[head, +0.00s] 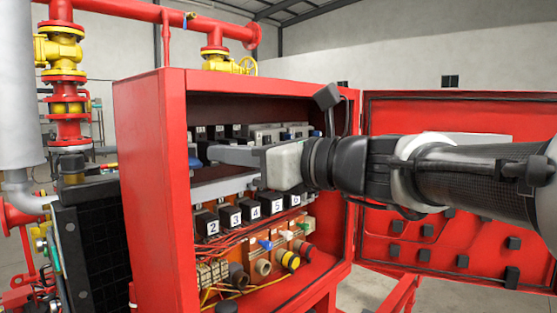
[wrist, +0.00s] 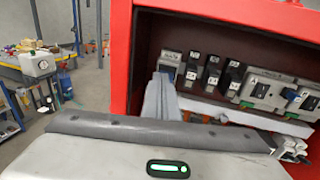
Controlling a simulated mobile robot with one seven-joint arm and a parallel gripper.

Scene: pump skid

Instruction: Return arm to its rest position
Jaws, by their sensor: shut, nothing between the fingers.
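My arm (head: 450,172) reaches in from the right in the head view. My gripper (head: 212,154) points left across the opening of the red cabinet (head: 150,170), in front of the rows of modules. Its fingers are shut with nothing held. In the wrist view the grey fingers (wrist: 160,97) show in front of the cabinet's upper module row. The gripper body covers the bottom of that view, with a green light on it. In the head view the arm and gripper hide part of the cabinet's inside.
The open cabinet door (head: 450,190) stands behind my arm. Below the gripper are black numbered modules (head: 235,218), red wires and round connectors (head: 290,260). Yellow valves (head: 60,48) and red pipes stand at the left. A cluttered table (wrist: 35,62) shows beyond the cabinet.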

